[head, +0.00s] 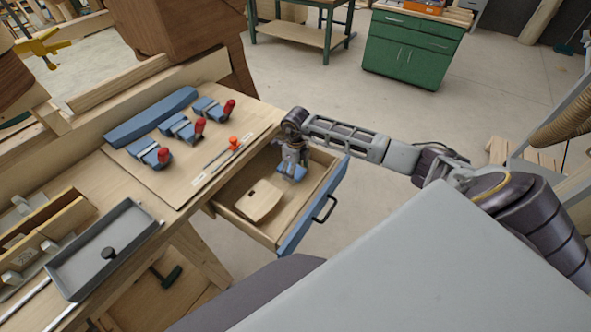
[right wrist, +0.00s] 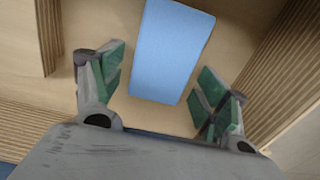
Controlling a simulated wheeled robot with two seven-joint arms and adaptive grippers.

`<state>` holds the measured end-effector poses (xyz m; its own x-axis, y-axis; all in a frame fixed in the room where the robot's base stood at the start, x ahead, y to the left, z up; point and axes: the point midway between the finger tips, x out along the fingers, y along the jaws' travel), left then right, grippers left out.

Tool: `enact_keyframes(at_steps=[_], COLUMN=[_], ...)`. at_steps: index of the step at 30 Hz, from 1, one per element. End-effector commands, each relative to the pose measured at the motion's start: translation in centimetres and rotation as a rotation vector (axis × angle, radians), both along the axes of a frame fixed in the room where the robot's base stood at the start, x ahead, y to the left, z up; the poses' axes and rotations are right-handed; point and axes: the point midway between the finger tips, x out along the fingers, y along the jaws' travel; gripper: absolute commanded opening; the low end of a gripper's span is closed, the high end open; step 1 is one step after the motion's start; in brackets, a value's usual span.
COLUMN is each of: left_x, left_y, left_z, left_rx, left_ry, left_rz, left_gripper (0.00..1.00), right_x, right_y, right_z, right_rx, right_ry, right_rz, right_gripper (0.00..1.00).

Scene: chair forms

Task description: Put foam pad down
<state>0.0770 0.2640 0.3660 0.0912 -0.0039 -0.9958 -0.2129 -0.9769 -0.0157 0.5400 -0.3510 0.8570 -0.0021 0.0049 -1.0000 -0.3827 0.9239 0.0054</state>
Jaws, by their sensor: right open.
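The blue foam pad (right wrist: 172,52) lies flat on the light wooden bottom of the open drawer (head: 232,218). In the head view the pad (head: 291,172) shows only partly, beneath my right gripper (head: 289,168). In the right wrist view my right gripper (right wrist: 160,88) has its green-padded fingers spread wide, with the near end of the pad between them. I see gaps on both sides of the pad, so the fingers do not hold it. My left gripper is not in view.
A wooden chair-seat-shaped piece (head: 260,201) lies in the drawer beside the pad. Drawer walls rise close around my right gripper. On the bench top are red-handled clamps (head: 183,128), a long blue bar (head: 151,117) and a grey tray (head: 146,216).

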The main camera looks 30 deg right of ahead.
Motion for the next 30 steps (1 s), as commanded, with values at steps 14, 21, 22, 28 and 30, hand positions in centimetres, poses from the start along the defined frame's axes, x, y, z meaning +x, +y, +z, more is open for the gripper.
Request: enact_keyframes(at_steps=[14, 21, 22, 28, 30], left_x=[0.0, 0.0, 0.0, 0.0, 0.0], left_y=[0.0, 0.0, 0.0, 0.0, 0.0], left_z=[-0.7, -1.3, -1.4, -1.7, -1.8], left_rx=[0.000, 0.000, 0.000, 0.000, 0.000], left_ry=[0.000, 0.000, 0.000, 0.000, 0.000], left_rz=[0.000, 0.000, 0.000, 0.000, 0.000], left_gripper=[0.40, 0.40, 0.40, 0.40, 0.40], right_x=[0.1, 0.1, 0.1, 0.1, 0.1], right_y=[-0.1, -0.1, -0.1, 0.0, -0.1], right_z=[4.8, 8.4, 8.8, 11.1, 11.6], right_rx=[-0.002, -0.002, -0.001, 0.000, 0.000], right_ry=[-0.004, -0.004, -0.003, -0.002, -0.001], right_rz=[0.000, 0.000, 0.000, 0.001, 0.000], right_gripper=[0.74, 0.74, 0.74, 0.74, 0.74])
